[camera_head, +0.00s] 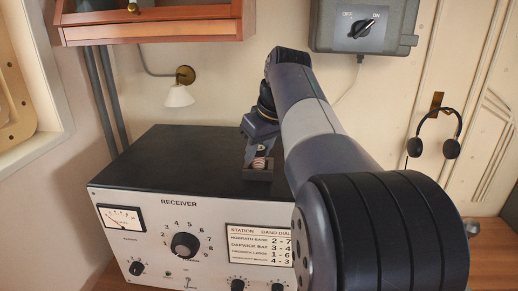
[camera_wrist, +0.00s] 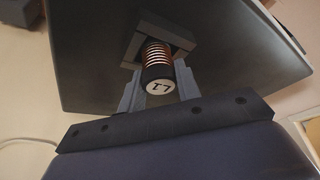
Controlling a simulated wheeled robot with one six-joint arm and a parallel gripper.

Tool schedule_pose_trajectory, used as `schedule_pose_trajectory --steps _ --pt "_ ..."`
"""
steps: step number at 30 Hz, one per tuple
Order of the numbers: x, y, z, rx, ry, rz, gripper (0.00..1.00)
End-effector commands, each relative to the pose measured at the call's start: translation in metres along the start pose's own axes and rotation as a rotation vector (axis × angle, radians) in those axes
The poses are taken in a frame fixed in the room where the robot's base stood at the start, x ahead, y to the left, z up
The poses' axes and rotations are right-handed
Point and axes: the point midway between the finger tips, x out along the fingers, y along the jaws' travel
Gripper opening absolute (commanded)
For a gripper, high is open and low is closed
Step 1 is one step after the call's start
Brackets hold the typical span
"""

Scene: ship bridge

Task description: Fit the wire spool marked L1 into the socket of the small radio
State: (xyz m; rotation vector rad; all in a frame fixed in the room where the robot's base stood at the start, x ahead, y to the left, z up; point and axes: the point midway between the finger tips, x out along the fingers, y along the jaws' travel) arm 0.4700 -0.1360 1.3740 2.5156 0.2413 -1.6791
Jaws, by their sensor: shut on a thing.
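The wire spool marked L1 (camera_wrist: 158,68) has a black end cap with a white label and copper windings. It sits between the fingers of my gripper (camera_wrist: 160,92), which is shut on it. Its far end is at the grey socket block (camera_wrist: 181,42) on the radio's top; I cannot tell how deep it sits. In the head view the spool (camera_head: 260,158) shows partly at my gripper (camera_head: 261,150), above the socket block (camera_head: 257,175). The small radio (camera_head: 185,160), labelled RECEIVER, has a black top and a pale front with dials.
A wall lamp (camera_head: 179,94) hangs behind the radio. A wooden cabinet (camera_head: 150,25) is above at left. A switch box (camera_head: 362,28) and headphones (camera_head: 434,135) are on the wall at right. The left part of the radio's top is clear.

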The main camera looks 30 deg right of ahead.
Motion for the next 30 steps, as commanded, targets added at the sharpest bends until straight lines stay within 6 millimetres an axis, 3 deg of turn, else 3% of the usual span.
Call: schedule_pose_trajectory --steps 26,27,30 --pt "0.0011 0.0000 0.0004 0.000 0.001 0.000 0.09" --pt "0.0011 0.0000 0.0004 0.000 0.001 0.000 0.33" --pt "0.0011 0.0000 0.0004 0.000 0.001 0.000 0.42"
